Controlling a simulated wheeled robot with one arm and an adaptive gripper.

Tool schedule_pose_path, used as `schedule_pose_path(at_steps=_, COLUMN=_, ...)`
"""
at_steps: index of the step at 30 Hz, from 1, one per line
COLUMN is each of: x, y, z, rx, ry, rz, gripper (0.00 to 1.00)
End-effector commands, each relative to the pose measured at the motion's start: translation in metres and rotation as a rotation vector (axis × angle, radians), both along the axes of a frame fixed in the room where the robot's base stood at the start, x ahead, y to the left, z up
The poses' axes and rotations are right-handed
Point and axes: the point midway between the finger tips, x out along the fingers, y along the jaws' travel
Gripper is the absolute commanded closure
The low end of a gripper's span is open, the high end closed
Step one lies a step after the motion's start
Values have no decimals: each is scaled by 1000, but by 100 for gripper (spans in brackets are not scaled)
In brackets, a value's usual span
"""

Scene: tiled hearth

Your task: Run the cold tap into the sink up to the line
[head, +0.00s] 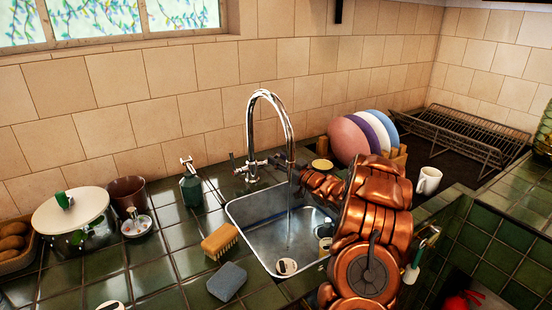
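The chrome tap (271,97) arches over the metal sink (235,208) in the head view. A thin stream of water (289,215) seems to fall from its spout into the sink. My gripper (302,175) is at the end of my copper-coloured arm, just right of the tap and close to the spout. Its fingers are too small and overlapped to read, and I cannot tell whether it touches a handle. The sink's right part is hidden behind my arm. I cannot make out a fill line or water level.
A yellow brush (220,241) and a blue-grey sponge (227,281) lie left of the sink. A green soap bottle (191,187) stands behind them. Coloured plates (352,139), a white mug (428,181) and a wire rack (455,135) are at the right.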

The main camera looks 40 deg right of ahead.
Motion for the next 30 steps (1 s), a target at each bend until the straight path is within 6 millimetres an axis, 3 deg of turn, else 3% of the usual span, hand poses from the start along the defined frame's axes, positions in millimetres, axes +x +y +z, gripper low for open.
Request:
schedule_pose_path(at_steps=12, x=-65, y=-12, z=-10, rx=2, ry=2, rz=-3, gripper=62)
schedule_pose_path(at_steps=18, x=-88, y=-16, z=-13, rx=-2, ry=4, rz=-2, gripper=62)
schedule_pose_path(at_steps=30, x=-102, y=-17, z=-15, rx=0, ry=1, rz=0, gripper=62)
